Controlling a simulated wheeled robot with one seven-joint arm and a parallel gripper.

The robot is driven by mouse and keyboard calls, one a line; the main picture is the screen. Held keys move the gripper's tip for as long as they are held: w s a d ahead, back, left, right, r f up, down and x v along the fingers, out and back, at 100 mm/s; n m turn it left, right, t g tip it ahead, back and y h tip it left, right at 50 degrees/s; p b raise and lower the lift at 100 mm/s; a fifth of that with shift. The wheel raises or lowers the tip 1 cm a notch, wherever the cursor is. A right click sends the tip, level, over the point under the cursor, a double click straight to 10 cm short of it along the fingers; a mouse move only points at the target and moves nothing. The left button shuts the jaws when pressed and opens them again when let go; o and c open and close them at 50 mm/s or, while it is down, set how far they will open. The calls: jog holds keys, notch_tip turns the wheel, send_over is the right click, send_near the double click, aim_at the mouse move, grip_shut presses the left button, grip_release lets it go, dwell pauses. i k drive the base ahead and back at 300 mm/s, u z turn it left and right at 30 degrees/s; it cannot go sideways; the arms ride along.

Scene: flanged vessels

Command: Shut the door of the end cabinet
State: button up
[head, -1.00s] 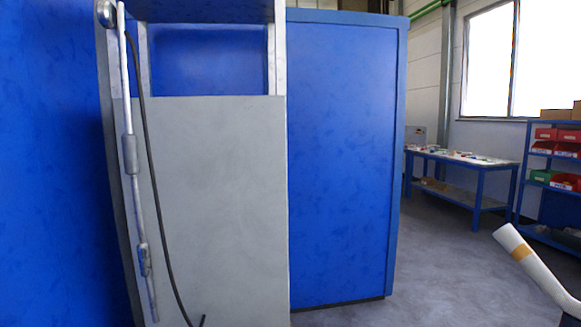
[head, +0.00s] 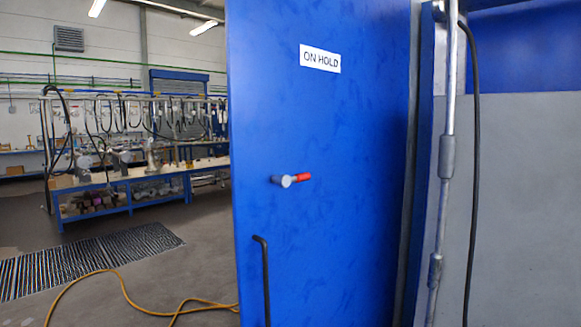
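The blue door (head: 335,130) of the end cabinet stands swung open in the middle of the head view. It bears a white "ON HOLD" label (head: 320,58), a round grey knob with a red lever (head: 290,180), and a dark bar handle (head: 265,280) lower down near its left edge. The cabinet's grey inner panel (head: 520,190) shows at the right, with a blue area above it. A metal rod (head: 446,160) and a black cable (head: 473,150) run down near the hinge side. My gripper is out of view.
A yellow cable (head: 120,290) lies on the floor left of the door, near a floor grating (head: 90,258). A long blue workbench (head: 130,195) stands farther back at the left. The floor between is otherwise open.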

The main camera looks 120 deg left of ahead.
aim_at(295, 68)
jog(key=u, duration=0.7)
jog(key=i, duration=0.1)
jog(key=u, duration=2.95)
jog(key=i, duration=1)
jog(key=z, duration=0.25)
